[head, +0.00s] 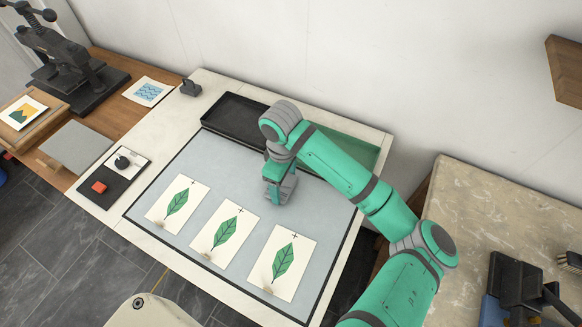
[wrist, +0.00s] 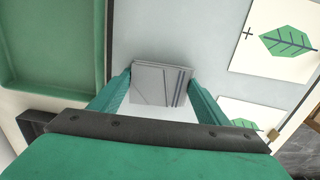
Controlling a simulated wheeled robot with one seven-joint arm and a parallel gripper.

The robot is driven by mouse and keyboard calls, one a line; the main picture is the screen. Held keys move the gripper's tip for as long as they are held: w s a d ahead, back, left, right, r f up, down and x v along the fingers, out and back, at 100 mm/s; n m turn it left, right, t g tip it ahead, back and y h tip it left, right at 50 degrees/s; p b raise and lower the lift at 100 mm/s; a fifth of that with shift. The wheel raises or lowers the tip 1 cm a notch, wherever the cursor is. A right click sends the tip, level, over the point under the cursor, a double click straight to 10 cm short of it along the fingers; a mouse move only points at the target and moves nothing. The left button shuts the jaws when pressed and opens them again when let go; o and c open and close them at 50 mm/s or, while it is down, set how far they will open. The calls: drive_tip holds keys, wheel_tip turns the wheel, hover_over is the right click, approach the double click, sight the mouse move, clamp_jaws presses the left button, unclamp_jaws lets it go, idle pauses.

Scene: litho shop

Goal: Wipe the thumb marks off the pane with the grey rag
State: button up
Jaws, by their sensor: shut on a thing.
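The pane (head: 225,178) lies flat on the pale table, a blue-grey area with a dark border. Three leaf prints show on it, the left print (head: 186,190), the middle print (head: 236,215) and the right print (head: 292,248). A pale beige smudge shows by the lower left of each: left (head: 157,223), middle (head: 207,252), right (head: 268,285). My gripper (wrist: 160,88) is shut on the folded grey rag (wrist: 163,80), which has darker stripes. In the head view my gripper (head: 279,196) is low over the pane, behind the prints. I cannot tell whether the rag touches the pane.
A black tray (head: 232,112) and a green tray (head: 352,151) stand along the table's back. At the left are a red block on a dark plate (head: 101,188) and a small white card with a dark knob (head: 126,161). A press (head: 75,75) stands far left, a stone-topped counter (head: 490,215) right.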

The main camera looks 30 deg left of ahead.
drive_tip(key=shift+d, duration=0.45)
drive_tip(key=shift+d+r, duration=0.15)
drive_tip(key=shift+r, duration=3.95)
